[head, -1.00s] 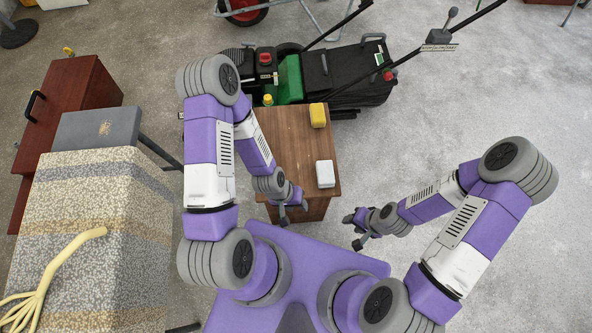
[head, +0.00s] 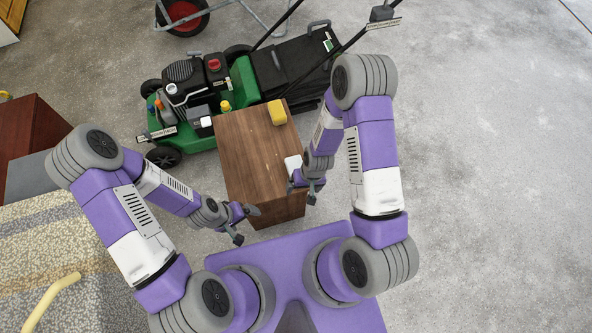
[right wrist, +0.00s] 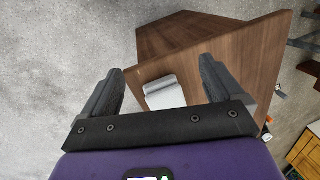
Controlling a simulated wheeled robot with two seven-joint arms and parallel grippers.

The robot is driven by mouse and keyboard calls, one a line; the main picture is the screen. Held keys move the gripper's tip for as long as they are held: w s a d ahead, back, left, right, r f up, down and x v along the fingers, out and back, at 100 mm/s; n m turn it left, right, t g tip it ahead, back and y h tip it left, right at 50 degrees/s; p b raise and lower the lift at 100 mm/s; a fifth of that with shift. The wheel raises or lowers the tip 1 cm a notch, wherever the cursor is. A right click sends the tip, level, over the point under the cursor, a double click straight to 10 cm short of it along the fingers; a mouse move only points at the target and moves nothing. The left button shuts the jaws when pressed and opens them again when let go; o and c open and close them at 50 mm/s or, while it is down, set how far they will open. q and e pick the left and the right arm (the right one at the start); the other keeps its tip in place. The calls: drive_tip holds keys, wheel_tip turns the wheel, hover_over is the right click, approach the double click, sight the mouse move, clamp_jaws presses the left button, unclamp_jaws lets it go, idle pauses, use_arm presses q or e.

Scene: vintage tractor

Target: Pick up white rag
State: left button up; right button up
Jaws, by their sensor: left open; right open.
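The white rag (head: 292,163) is a small folded white block on the right edge of the wooden table (head: 245,150). In the head view my right forearm and hand partly cover it. My right gripper (head: 302,192) is open and empty, just in front of the rag at the table's right edge. In the right wrist view the rag (right wrist: 165,92) lies on the tabletop between the two spread fingers, beyond them, with no visible contact. My left gripper (head: 246,225) is open and empty, near the table's front left corner.
A yellow block (head: 277,112) sits at the table's back right corner. A green and black mower (head: 240,85) stands behind the table. A speckled surface (head: 50,250) with a yellow item (head: 52,298) is at left. The floor at right is clear.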

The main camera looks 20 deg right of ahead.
drive_tip(key=r+n+h+b, duration=0.2)
hover_over(296, 166)
drive_tip(key=shift+s+a, duration=0.25)
drive_tip(key=shift+a, duration=0.05)
drive_tip(key=f+b, duration=0.1)
drive_tip(key=f, duration=0.1)
drive_tip(key=f+b, duration=0.1)
drive_tip(key=f, duration=0.2)
drive_tip(key=f+b, duration=0.1)
drive_tip(key=f, duration=0.1)
drive_tip(key=shift+w+d+f, duration=0.15)
drive_tip(key=shift+w+d, duration=0.05)
drive_tip(key=shift+w, duration=0.05)
